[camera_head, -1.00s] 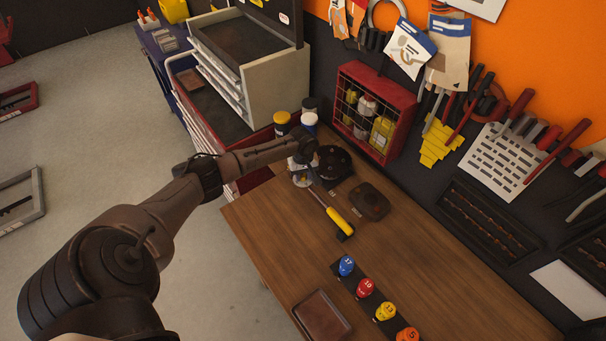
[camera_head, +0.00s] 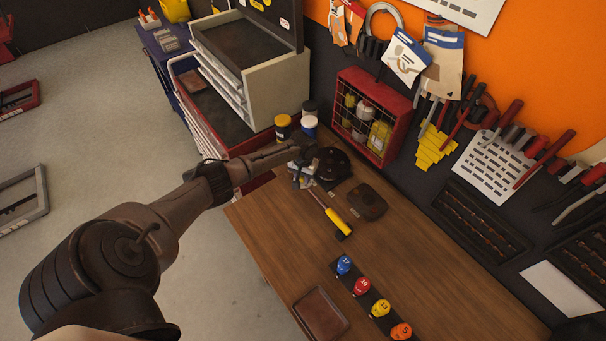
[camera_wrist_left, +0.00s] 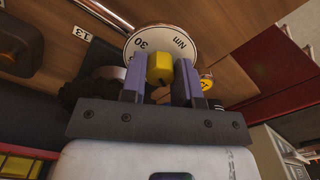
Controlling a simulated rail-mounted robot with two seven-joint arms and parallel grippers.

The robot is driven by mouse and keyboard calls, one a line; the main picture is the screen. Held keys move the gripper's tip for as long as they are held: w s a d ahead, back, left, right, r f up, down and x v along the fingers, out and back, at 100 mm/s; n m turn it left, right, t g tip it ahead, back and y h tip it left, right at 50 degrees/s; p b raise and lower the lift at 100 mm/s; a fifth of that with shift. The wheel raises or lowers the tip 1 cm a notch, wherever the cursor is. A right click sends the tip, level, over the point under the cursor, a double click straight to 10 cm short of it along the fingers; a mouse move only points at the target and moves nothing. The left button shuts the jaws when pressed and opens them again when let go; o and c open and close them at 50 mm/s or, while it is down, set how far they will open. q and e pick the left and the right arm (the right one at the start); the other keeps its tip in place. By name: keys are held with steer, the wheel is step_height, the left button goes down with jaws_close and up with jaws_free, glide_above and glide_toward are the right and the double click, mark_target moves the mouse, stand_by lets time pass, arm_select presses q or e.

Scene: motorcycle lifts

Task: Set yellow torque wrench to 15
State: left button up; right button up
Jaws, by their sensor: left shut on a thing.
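The yellow torque wrench (camera_head: 337,220) lies on the wooden bench in the head view, its yellow handle towards the front and its shaft running back to my left gripper (camera_head: 301,172). In the left wrist view, its round white dial (camera_wrist_left: 142,42) shows "30" and "Nm". A yellow knob (camera_wrist_left: 160,66) stands at the dial's middle. The purple fingers of my left gripper (camera_wrist_left: 160,82) are shut on this knob from both sides. The pointer's setting cannot be read, because the knob and fingers hide part of the dial. My right gripper is not in view.
A dark round object (camera_head: 333,164) and a brown box (camera_head: 367,201) sit close beside the wrench. Numbered coloured knobs stand on a black strip (camera_head: 352,282) near a brown tray (camera_head: 320,314). Jars (camera_head: 283,126) stand behind.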

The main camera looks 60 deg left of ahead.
arm_select(q)
steer(key=shift+m, duration=1.1)
steer(key=o, duration=0.9)
steer(key=shift+o, duration=0.2)
step_height(320, 180, up, 14)
steer(key=shift+f, duration=0.1)
